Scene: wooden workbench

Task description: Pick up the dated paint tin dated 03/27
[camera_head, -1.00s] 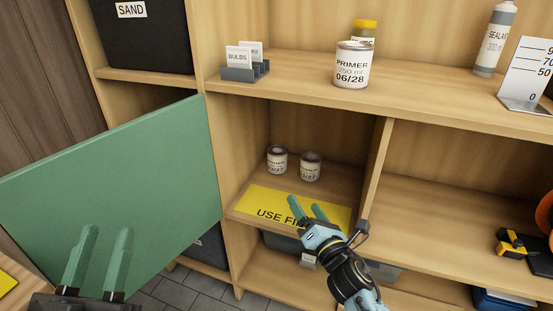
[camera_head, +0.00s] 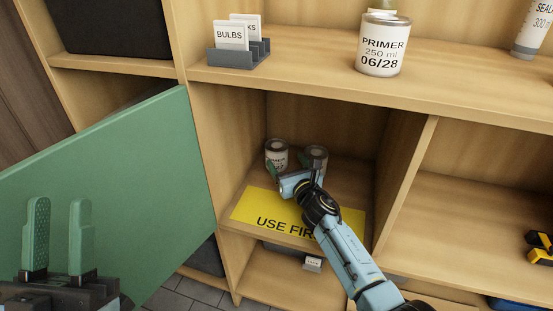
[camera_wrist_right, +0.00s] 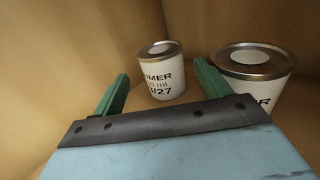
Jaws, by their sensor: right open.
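Two small white paint tins with grey lids stand upright in the open cubby, a left tin (camera_head: 276,154) and a right tin (camera_head: 316,157). In the right wrist view the left tin (camera_wrist_right: 163,78) shows a label ending in "/27", its first digits partly hidden. The right tin (camera_wrist_right: 255,82) shows only part of its label; its date is hidden. My right gripper (camera_head: 295,170) is open and empty inside the cubby, in front of the tins. In its wrist view the left tin lies ahead between the fingers, and the right tin is outside the right finger. My left gripper (camera_head: 58,235) is open and empty.
A yellow "USE FIRST" label (camera_head: 262,209) lies at the cubby's front. A green door (camera_head: 110,180) stands open at left. A larger primer tin dated 06/28 (camera_head: 382,45) and a card holder (camera_head: 238,50) stand on the shelf above. A divider (camera_head: 405,180) bounds the cubby at right.

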